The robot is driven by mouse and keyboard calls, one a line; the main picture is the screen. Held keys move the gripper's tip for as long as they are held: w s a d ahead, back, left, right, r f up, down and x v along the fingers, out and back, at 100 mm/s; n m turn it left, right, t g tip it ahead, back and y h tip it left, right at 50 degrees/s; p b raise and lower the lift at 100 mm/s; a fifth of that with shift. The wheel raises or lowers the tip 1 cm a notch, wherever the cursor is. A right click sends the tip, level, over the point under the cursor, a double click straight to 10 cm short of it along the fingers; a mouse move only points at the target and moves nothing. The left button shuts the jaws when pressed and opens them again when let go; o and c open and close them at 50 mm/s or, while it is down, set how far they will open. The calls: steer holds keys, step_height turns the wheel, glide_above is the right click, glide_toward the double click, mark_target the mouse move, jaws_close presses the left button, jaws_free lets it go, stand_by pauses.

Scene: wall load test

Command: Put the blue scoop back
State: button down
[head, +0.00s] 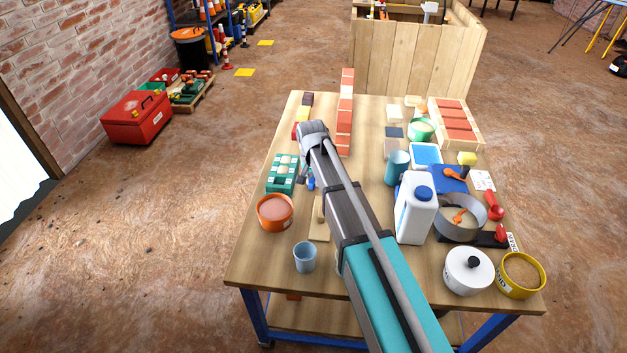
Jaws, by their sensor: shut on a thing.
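My arm reaches over the table (250,262) from the bottom right and bends down at its far end. My gripper (308,177) is small and mostly hidden behind my arm. It is shut on the blue scoop (311,184), of which only a small blue part shows. I cannot tell whether the scoop touches the table.
A light blue cup (304,257) stands near the front edge. A white jug (415,208), a teal cylinder (396,167), a grey pan (460,222), a white lidded pot (468,270) and a yellow tub (520,274) crowd the right. A brick row (345,110) stands at the back.

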steer(key=shift+f+b, duration=0.3)
steer(key=shift+f, duration=0.05)
stand_by(0.3)
steer(key=c, duration=0.5)
jaws_free()
steer(key=shift+o, duration=0.3)
steer(key=o, duration=0.3)
steer(key=shift+o, duration=0.2)
steer(key=shift+r, duration=0.15)
steer(key=shift+r+p, duration=3.4)
steer(key=shift+p, duration=0.15)
